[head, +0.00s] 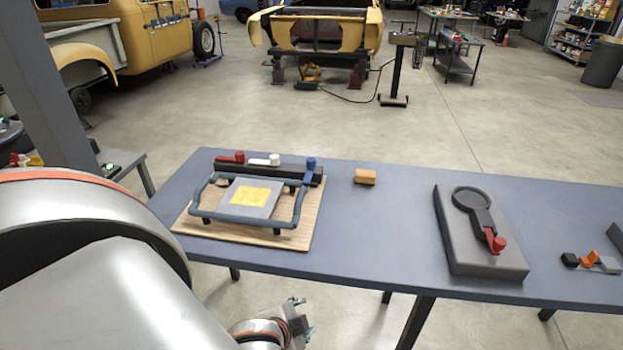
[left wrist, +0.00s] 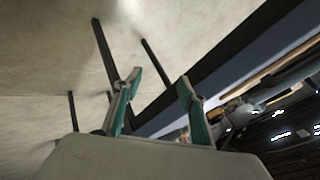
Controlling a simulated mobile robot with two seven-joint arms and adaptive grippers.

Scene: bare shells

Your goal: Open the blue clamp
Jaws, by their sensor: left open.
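The blue clamp (head: 310,168) is a small upright blue piece at the right end of a dark bar (head: 240,168). A red clamp (head: 232,158) and a white clamp (head: 264,160) sit on the same bar to its left. The bar stands on a wooden board (head: 185,222) at the left of the table. My left gripper (head: 299,318) is below and in front of the table's near edge, well apart from the clamp. Its two teal-padded fingers (left wrist: 160,88) are spread with nothing between them in the left wrist view. My right gripper is not in view.
A raised blue frame (head: 245,220) surrounds a grey block with a yellow patch, in front of the bar. An orange block (head: 365,176) and a grey plate with a red-tipped ring tool (head: 480,225) lie farther right. The table (head: 380,235) is clear between them.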

